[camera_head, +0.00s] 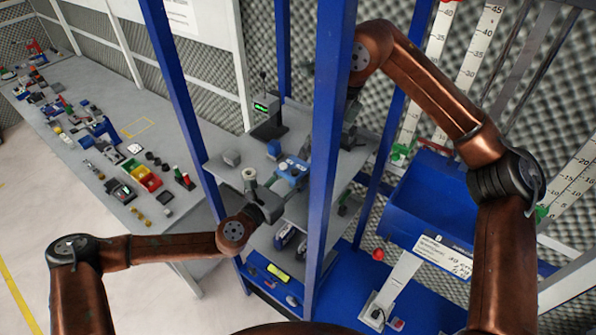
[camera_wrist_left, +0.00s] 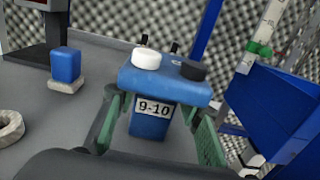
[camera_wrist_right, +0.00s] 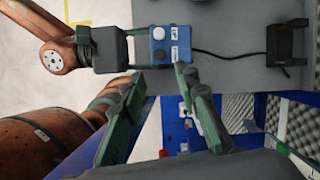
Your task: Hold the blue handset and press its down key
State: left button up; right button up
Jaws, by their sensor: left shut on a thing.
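A black cable (camera_wrist_right: 225,60) runs from the handset to a dark device (camera_wrist_right: 286,45). A blue post (camera_head: 330,130) stands between my arms. A blue bin (camera_head: 430,205) is at the right. The grey shelf (camera_head: 235,178) holds small items; a cluttered bench (camera_head: 100,150) lies left.

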grip_shut()
dwell(1.5)
